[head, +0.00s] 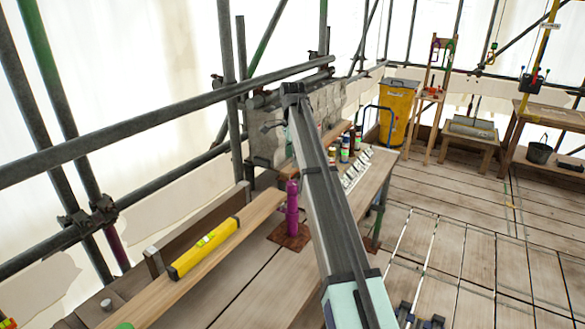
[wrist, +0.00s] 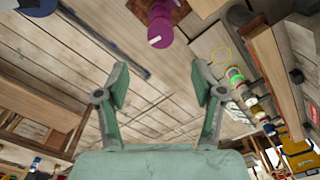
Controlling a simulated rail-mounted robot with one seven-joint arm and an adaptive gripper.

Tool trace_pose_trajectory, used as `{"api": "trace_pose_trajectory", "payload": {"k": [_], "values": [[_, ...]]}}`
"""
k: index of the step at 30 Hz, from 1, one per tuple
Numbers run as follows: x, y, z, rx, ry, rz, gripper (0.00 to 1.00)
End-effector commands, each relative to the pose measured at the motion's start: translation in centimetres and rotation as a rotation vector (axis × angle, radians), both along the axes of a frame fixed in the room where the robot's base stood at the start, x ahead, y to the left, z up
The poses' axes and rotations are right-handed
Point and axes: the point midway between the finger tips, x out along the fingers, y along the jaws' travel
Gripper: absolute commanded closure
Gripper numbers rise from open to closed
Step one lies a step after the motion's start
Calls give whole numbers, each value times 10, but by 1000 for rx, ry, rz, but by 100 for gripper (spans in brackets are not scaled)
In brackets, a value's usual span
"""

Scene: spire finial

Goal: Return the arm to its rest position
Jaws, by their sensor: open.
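In the wrist view my gripper (wrist: 160,88) is open. Its two pale green fingers stand well apart with nothing between them, and plank boards show behind the gap. A purple cylinder (wrist: 162,22) is at the top of the wrist view, beyond the fingertips and apart from them. In the head view a purple cylinder (head: 292,207) stands upright on a brown plate. A long grey and pale green part crosses the middle of the head view and hides some of the bench. I cannot make out the gripper's fingers clearly in the head view.
A yellow spirit level (head: 203,248) lies on a plank at left, near scaffold tubes (head: 150,118). Jars (head: 345,148) and pale cards stand on the bench by a stone block wall (head: 268,132). Plank floor (head: 480,225) at right is mostly clear.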

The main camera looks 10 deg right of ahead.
Motion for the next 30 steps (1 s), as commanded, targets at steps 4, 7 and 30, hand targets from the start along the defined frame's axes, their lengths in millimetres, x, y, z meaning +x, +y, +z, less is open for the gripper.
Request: {"api": "trace_pose_trajectory", "payload": {"k": [4,7,30], "values": [[0,0,8,0,0,0,32],[0,0,9,0,0,0,32],[-94,-138,-203,-154,24,279,32]]}}
